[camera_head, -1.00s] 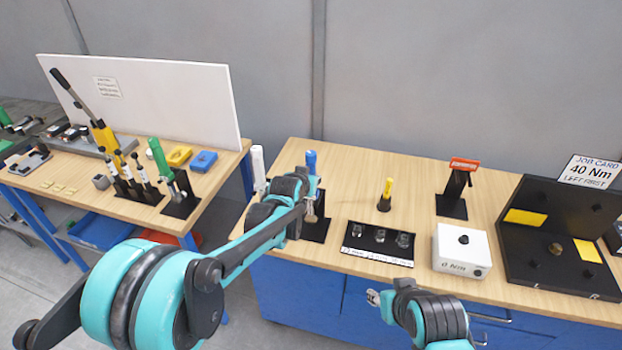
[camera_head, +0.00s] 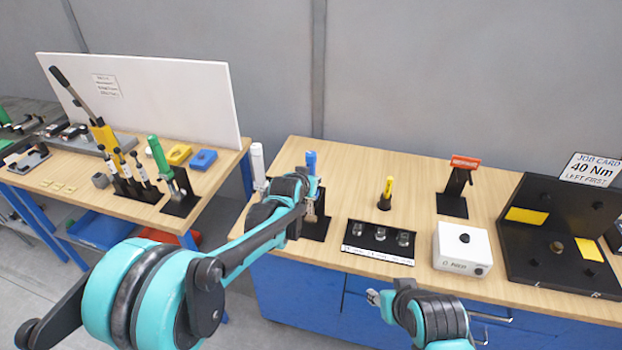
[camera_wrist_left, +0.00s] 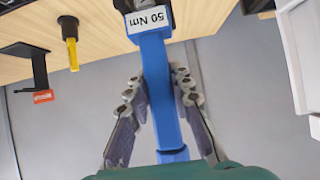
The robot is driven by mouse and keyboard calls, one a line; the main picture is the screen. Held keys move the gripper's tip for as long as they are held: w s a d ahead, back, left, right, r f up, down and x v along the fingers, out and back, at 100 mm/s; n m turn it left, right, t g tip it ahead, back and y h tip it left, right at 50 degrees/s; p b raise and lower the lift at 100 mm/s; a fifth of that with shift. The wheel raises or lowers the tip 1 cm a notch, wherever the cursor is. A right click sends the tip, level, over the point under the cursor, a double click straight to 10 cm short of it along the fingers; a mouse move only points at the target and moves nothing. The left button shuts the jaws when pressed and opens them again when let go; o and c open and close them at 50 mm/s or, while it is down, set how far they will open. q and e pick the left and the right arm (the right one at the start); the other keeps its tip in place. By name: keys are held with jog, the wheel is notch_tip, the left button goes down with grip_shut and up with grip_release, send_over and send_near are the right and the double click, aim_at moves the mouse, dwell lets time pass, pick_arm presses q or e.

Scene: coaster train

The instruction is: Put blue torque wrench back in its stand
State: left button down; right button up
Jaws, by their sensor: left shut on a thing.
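The blue torque wrench (camera_head: 311,160) stands roughly upright at the back left of the right-hand table; only its blue top and lower metal part show past my gripper. In the left wrist view its blue handle (camera_wrist_left: 158,75) bears a "50 Nm" label and runs between the fingers. My left gripper (camera_wrist_left: 160,95) is shut on this handle; in the head view the left gripper (camera_head: 303,190) partly hides the wrench. The black stand (camera_head: 316,229) is under the wrench; whether the wrench is fully seated cannot be told. My right gripper (camera_head: 378,299) is at the table's front edge, its jaws unclear.
A white-handled tool (camera_head: 257,160) stands close left of my left gripper. A yellow-handled tool (camera_head: 387,188), a black tray (camera_head: 378,258), a white box (camera_head: 462,250) and a red-topped stand (camera_head: 464,163) are to the right. A green-handled wrench (camera_head: 159,158) stands on the left table.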

pick_arm(q)
jog(key=shift+f, duration=0.2)
jog(key=c, duration=1.3)
grip_release()
jog(key=shift+f, duration=0.1)
jog(key=v, duration=1.2)
jog(key=s+a+f+n+g+y+b, duration=0.1)
jog(key=s+a+f, duration=0.3)
jog(key=s, duration=0.5)
jog(key=s+a+f+n+g+y+b, duration=0.1)
jog(key=s+a+f+b, duration=0.2)
jog(key=s+a, duration=0.4)
jog(key=s+a+f+n+g+y+b, duration=0.1)
jog(key=s+a+f, duration=0.5)
jog(key=s, duration=0.6)
jog(key=shift+s+a+n+g+y+b, duration=0.1)
jog(key=shift+a+n+g+y+b, duration=0.25)
jog(key=shift+b, duration=0.25)
